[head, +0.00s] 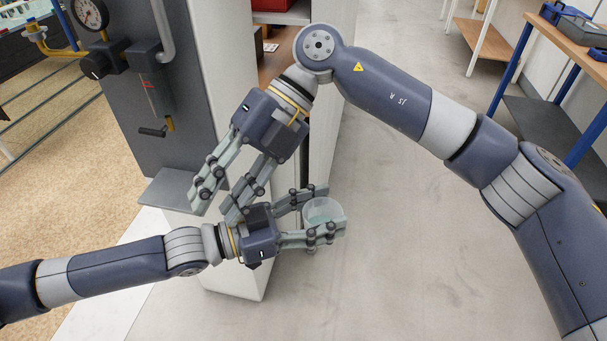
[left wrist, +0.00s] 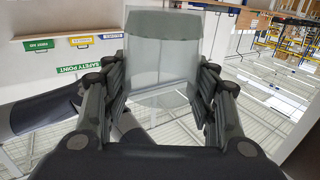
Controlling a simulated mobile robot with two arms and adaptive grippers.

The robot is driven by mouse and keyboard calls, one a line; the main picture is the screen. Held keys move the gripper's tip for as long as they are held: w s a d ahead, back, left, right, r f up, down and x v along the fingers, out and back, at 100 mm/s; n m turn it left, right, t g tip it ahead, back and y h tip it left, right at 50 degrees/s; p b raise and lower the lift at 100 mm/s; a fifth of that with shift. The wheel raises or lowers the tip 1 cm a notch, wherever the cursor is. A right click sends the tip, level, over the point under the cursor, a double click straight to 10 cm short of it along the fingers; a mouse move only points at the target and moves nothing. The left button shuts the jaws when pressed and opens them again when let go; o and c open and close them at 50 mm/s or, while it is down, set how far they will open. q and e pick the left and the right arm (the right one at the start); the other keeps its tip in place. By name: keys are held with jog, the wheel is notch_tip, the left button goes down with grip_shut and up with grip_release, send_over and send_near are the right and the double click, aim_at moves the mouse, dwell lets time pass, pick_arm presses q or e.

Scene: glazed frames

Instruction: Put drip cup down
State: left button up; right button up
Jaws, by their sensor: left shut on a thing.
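The drip cup (head: 318,206) is a small, clear, round cup. My left gripper (head: 318,212) is shut on it and holds it in the air, over the grey floor in the picture. In the left wrist view the clear cup (left wrist: 165,60) sits between the two fingers (left wrist: 160,95). I cannot tell whether it holds anything. My right gripper (head: 213,212) is open and empty. Its fingers point down and left, beside my left wrist, and one finger overlaps the left gripper in the picture.
A dark grey panel with a gauge (head: 90,13) and a valve handle (head: 152,131) stands at the left. A small grey ledge (head: 176,190) juts from it. A white cabinet side (head: 232,282) is below my left gripper. A blue-legged bench (head: 570,42) is far right.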

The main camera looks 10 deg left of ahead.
jog(key=d+f+t+h, duration=0.1)
jog(key=d+t+h, duration=0.2)
jog(key=d+h, duration=0.15)
jog(key=t+h, duration=0.3)
jog(key=t, duration=0.1)
send_over(309, 224)
jog(key=w+a, duration=0.1)
jog(key=shift+m, duration=0.4)
jog(key=f, duration=0.7)
jog(key=d+f, duration=0.1)
jog(key=f, duration=0.3)
jog(key=shift+w+f, duration=0.3)
jog(key=shift+w, duration=0.05)
grip_shut()
pick_arm(q)
jog(key=o, duration=1.1)
